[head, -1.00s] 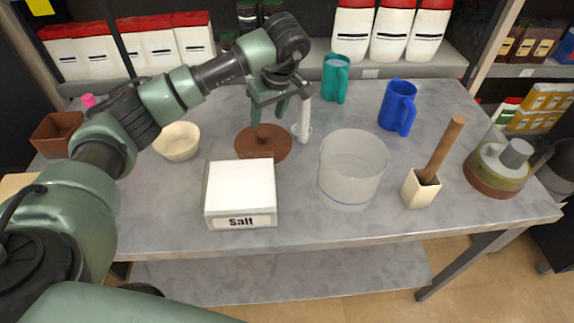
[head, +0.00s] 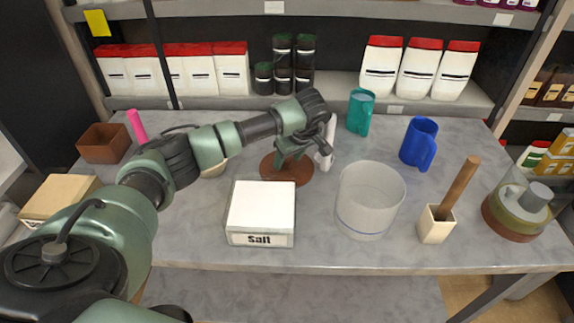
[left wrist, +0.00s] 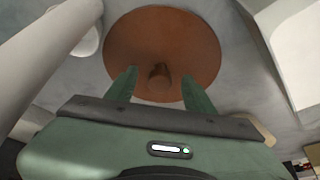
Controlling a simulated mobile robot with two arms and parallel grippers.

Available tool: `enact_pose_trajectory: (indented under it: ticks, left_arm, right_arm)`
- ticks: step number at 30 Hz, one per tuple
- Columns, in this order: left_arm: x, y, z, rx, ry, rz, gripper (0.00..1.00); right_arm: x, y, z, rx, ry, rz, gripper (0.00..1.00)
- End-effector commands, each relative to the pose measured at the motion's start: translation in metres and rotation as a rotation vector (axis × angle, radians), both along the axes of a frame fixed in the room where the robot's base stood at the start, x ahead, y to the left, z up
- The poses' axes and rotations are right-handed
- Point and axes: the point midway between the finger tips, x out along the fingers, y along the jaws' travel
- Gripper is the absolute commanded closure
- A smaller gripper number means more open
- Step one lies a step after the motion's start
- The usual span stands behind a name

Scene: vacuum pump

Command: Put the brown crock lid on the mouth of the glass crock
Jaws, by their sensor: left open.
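The brown crock lid (head: 296,174) lies flat on the grey table, behind the salt box. It also shows in the left wrist view (left wrist: 162,38), with its round knob (left wrist: 158,74) facing up. My left gripper (head: 287,165) is over the lid, pointing down. In the left wrist view its open fingers (left wrist: 158,90) stand on either side of the knob, with gaps visible on both sides. The glass crock (head: 370,199) stands upright to the right of the lid, its mouth open. My right gripper is not in view.
The white salt box (head: 260,209) stands in front of the lid, left of the crock. A teal cup (head: 361,111), a blue jug (head: 419,143) and a beige holder with a wooden handle (head: 437,224) surround the crock.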

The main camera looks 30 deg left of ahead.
Motion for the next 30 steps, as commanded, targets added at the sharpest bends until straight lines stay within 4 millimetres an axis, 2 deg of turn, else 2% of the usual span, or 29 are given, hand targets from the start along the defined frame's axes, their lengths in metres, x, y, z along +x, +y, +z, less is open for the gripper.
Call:
enact_pose_trajectory:
  ticks: [5, 9, 11, 23, 26, 30]
  left_arm:
    - [0.0, 0.0, 0.0, 0.0, 0.0, 0.0, 0.47]
    - [0.0, 0.0, 0.0, 0.0, 0.0, 0.0, 0.86]
    - [0.0, 0.0, 0.0, 0.0, 0.0, 0.0, 1.0]
    - [0.0, 0.0, 0.004, -0.001, -0.001, 0.001, 1.0]
    - [0.001, 0.0, 0.013, 0.0, -0.004, 0.001, 1.0]
    - [0.001, 0.0, 0.034, 0.001, -0.006, 0.001, 1.0]
  right_arm:
    - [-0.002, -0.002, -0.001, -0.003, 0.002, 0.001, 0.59]
    - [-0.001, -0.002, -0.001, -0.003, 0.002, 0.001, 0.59]
    - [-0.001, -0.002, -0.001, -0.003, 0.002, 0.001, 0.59]
    - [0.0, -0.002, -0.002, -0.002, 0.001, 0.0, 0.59]
    - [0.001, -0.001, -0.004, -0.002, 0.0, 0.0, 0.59]
    - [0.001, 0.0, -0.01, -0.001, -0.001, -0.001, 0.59]
